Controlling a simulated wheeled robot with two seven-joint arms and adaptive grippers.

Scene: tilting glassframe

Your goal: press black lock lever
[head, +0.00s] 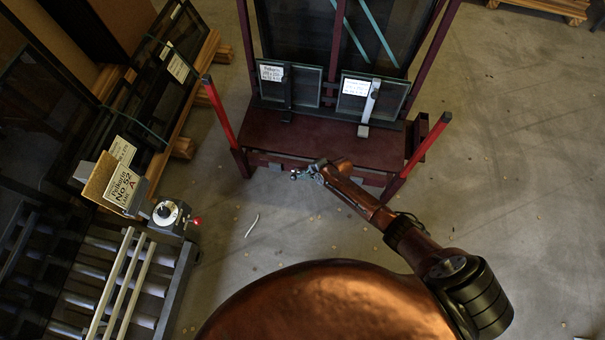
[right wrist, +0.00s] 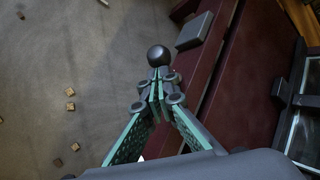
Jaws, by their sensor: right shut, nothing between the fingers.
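A black round knob (right wrist: 158,55), seemingly the end of the black lock lever, shows in the right wrist view just past my right fingertips. The lever's shaft is hidden behind the fingers. My right gripper (right wrist: 157,88) is shut and empty, its fingertips side by side. I cannot tell if they touch the knob. In the head view my right gripper (head: 303,173) is at the front edge of the dark red glass frame (head: 310,136), left of its middle. My left gripper is not in view.
Red posts (head: 218,112) and (head: 428,143) stand at the frame's front corners. Glass panes with labels (head: 272,72) lean on it behind upright clamps. A roller table (head: 110,275) with a dial box (head: 168,213) stands at left.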

